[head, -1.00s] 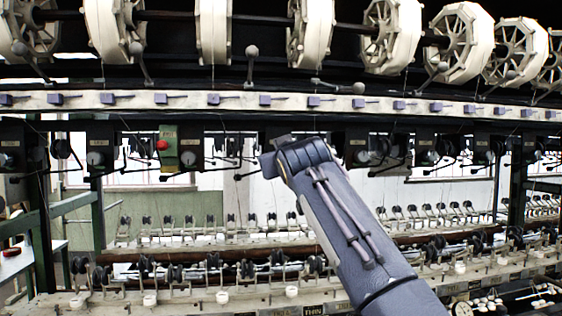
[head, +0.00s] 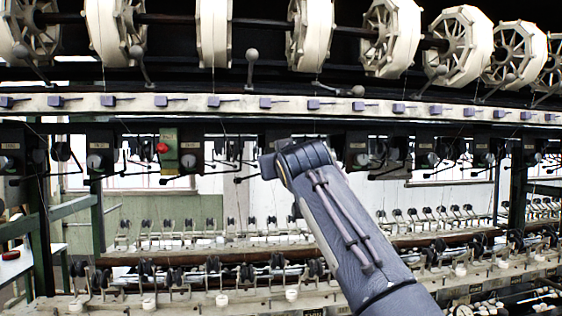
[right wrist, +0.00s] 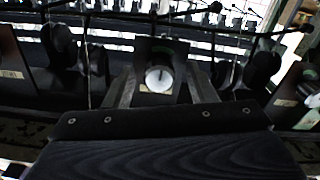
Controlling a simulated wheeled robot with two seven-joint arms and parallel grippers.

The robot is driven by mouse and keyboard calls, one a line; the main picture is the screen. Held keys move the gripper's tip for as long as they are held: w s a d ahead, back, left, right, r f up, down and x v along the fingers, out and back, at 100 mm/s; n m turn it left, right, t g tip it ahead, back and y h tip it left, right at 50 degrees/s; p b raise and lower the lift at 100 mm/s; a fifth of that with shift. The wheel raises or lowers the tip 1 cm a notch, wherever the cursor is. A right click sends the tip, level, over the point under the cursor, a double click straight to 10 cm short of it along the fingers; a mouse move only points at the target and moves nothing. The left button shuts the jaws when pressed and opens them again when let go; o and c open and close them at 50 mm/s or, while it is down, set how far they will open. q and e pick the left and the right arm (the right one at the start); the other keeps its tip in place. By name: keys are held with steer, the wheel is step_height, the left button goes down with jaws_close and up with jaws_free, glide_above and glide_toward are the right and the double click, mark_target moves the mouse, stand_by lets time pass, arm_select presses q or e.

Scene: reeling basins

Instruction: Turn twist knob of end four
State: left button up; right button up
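A round pale twist knob (right wrist: 158,78) sits on a dark box with a small label, in the middle of the right wrist view. My right gripper (right wrist: 162,92) is open, with one grey finger on each side of this knob and dark gaps between. In the head view my right gripper (head: 268,162) is at the row of knob boxes and hides the box behind it. Other pale knobs show in that row, at the left (head: 95,160) and right of the gripper (head: 357,160). The labels are too small to read. My left gripper is not in view.
A green box with a red knob (head: 162,148) stands left of my gripper. Thin dark rods and dark rounded parts (right wrist: 60,45) flank the box. White reels (head: 310,35) hang above a long pale beam (head: 235,102). Bobbin rows and pale rails lie below.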

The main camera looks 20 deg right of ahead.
steer(key=b+v, duration=0.4)
steer(key=v, duration=0.3)
steer(key=shift+s, duration=0.4)
steer(key=shift+a, duration=0.1)
